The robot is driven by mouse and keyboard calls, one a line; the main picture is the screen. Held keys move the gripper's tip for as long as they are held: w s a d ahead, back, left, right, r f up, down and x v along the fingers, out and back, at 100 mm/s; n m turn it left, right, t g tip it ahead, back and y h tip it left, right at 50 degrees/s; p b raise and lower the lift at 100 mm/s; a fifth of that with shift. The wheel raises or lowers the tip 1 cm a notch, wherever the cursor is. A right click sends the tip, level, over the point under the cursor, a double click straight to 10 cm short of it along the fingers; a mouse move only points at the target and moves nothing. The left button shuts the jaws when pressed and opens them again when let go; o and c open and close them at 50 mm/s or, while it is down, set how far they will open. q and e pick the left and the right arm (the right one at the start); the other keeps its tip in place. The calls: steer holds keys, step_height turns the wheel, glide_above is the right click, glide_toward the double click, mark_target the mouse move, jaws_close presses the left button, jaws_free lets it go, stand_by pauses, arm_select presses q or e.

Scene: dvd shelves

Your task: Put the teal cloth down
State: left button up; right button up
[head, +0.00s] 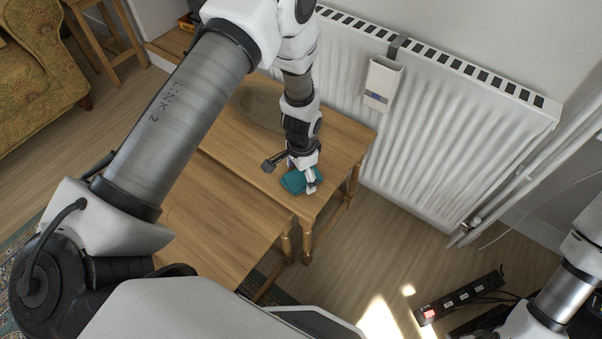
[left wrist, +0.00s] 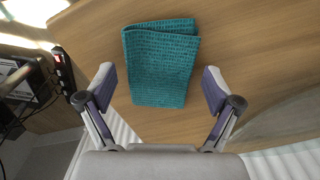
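The teal cloth (head: 297,181) lies folded on the wooden table (head: 338,151), near its front right corner. In the left wrist view the cloth (left wrist: 161,62) lies flat on the wood, just ahead of my gripper. My left gripper (head: 309,183) is over the cloth in the head view. In the left wrist view its fingers (left wrist: 158,90) are spread wide, one on each side of the cloth's near part, with clear gaps to it. It holds nothing. My right arm shows at the lower right of the head view, but its gripper is out of view.
A second wooden table (head: 215,228) stands in front of the first. A white radiator (head: 440,125) with a small white box (head: 382,84) hung on it is behind. A power strip (head: 458,297) lies on the floor at the right. A green armchair (head: 38,75) is at the far left.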

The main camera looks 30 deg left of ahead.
mark_target(302, 175)
arm_select(q)
steer(key=shift+r, duration=0.1)
step_height(302, 175, up, 12)
steer(key=p, duration=0.3)
steer(key=s+f+n, duration=0.1)
steer(key=s+f, duration=0.3)
steer(key=s+f+n, duration=0.1)
steer(key=s+f, duration=0.3)
steer(key=shift+s+a, duration=0.2)
steer(key=shift+n, duration=0.9)
steer(key=s+f, duration=0.1)
steer(key=s, duration=0.1)
steer(key=s+f, duration=0.1)
steer(key=s, duration=0.1)
steer(key=s+f, duration=0.1)
steer(key=s, duration=0.1)
steer(key=shift+a+f, duration=0.15)
steer(key=s+n, duration=0.1)
steer(key=s, duration=0.2)
steer(key=s+f+n, duration=0.1)
steer(key=s, duration=0.5)
steer(key=shift+s+a+f+n, duration=0.1)
steer(key=shift+s+f+n, duration=0.15)
steer(key=shift+f+n, duration=0.15)
steer(key=shift+w+r, duration=0.1)
steer(key=shift+r, duration=0.05)
